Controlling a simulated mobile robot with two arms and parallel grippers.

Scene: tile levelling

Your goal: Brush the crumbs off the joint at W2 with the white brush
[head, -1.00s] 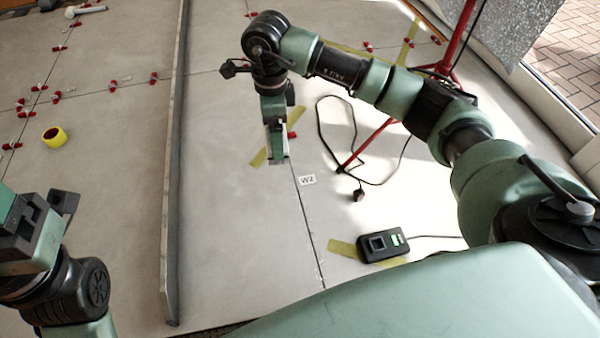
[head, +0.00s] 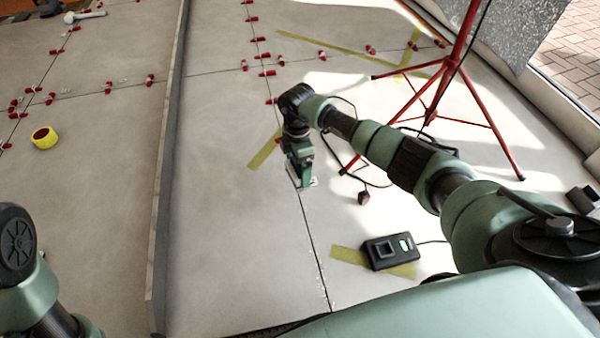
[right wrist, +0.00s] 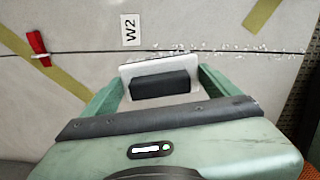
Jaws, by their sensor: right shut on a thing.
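My right gripper (head: 299,178) is over the floor joint near W2, shut on the white brush. In the right wrist view, the white brush (right wrist: 130,71) with its black block sits between the green fingers (right wrist: 160,85), its far edge close to the joint line (right wrist: 85,51). The bristles are hidden. The W2 label (right wrist: 130,29) lies just beyond the joint; in the head view the arm partly hides it. White crumbs (right wrist: 215,47) lie scattered along the joint, mostly right of the brush in the right wrist view. My left gripper is out of view; only part of that arm shows.
A black device (head: 392,251) with a cable lies right of the joint. A red tripod (head: 437,100) stands behind. A long upright board (head: 165,170) runs along the left.

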